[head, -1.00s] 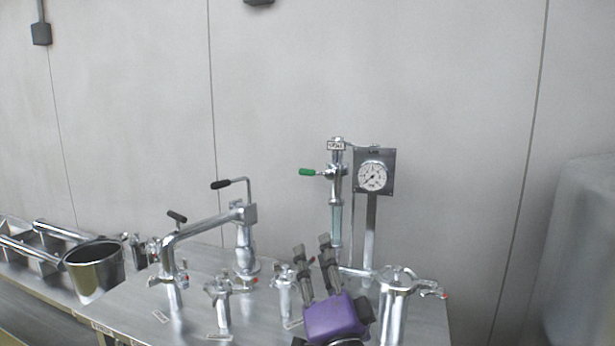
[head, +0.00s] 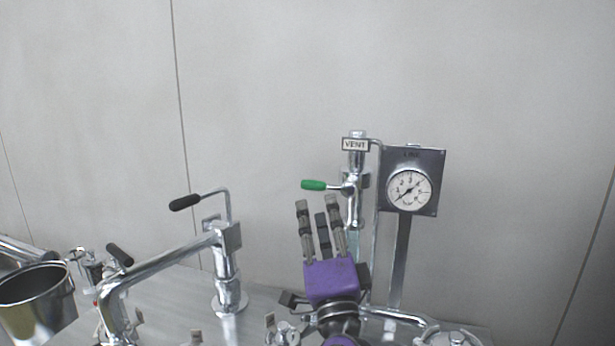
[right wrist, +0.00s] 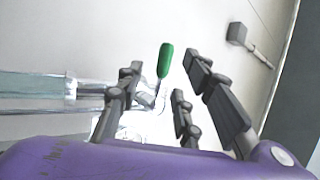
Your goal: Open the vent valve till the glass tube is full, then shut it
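The vent valve (head: 356,183) stands upright under a "VENT" label (head: 355,145). Its green handle (head: 313,184) points left, roughly level. The handle also shows in the right wrist view (right wrist: 165,60), between and beyond the finger ends. My right gripper (head: 320,208) is open with its fingers pointing up, just below the handle in the picture, holding nothing. The glass tube (head: 353,243) below the valve is partly hidden behind my gripper; in the right wrist view it is a clear, bluish tube (right wrist: 30,84) at left. I cannot tell its fill level. My left gripper is out of view.
A pressure gauge (head: 409,189) on a dark plate stands right of the valve. A black-handled pump (head: 228,265) with a long pipe stands left on the steel bench (head: 165,310). A metal bucket (head: 38,300) is at far left.

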